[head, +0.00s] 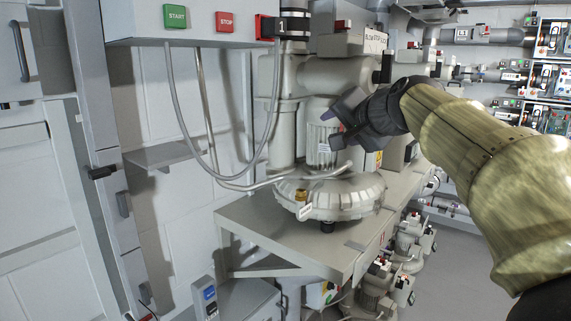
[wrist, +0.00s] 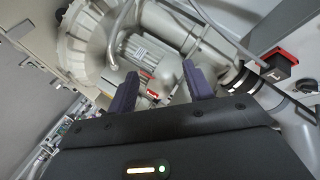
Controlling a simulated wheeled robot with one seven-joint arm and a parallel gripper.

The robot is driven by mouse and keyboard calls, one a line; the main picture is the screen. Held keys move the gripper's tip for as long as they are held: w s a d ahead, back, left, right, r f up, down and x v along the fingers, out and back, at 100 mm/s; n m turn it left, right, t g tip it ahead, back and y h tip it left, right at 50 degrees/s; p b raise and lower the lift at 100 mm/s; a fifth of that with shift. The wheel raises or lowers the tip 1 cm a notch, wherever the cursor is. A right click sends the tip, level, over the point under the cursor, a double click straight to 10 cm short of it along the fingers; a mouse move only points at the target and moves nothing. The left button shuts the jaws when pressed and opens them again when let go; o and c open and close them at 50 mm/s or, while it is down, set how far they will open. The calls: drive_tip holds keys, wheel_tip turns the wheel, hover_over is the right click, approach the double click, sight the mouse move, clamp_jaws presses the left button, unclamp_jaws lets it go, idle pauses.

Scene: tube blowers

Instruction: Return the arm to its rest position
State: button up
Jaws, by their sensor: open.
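My gripper (head: 338,121) is in the upper middle of the head view, at the end of my arm reaching in from the right. Its dark fingers point left, in front of the blower's motor (head: 319,142). In the wrist view my gripper (wrist: 161,90) shows two fingers spread apart, with nothing between them. The blower (head: 330,196) is a large off-white machine with a round ribbed housing, standing on a grey shelf (head: 262,238). The blower housing also shows in the wrist view (wrist: 78,45). I cannot tell how far the fingers are from the motor.
A control box with a green START button (head: 175,16) and a red STOP button (head: 225,22) hangs at the upper left. Grey cables (head: 187,120) loop below it. Racks of equipment (head: 548,85) stand at the far right. The floor (head: 462,270) looks clear at the lower right.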

drive_tip(key=s+d+f+n+g+h, duration=0.1)
drive_tip(key=s+f+g+h, duration=0.15)
drive_tip(key=f, duration=1.05)
drive_tip(key=s+d+f+n+g+h, duration=0.1)
drive_tip(key=s+f+g, duration=0.2)
drive_tip(key=f, duration=1)
drive_tip(key=s+d+f+n+g+h, duration=0.1)
drive_tip(key=s+f+n+g, duration=0.3)
drive_tip(key=s+f, duration=1.4)
drive_tip(key=shift+d+f+n+g, duration=0.3)
drive_tip(key=shift+d+g, duration=0.25)
drive_tip(key=shift+d, duration=0.1)
drive_tip(key=shift+s, duration=0.15)
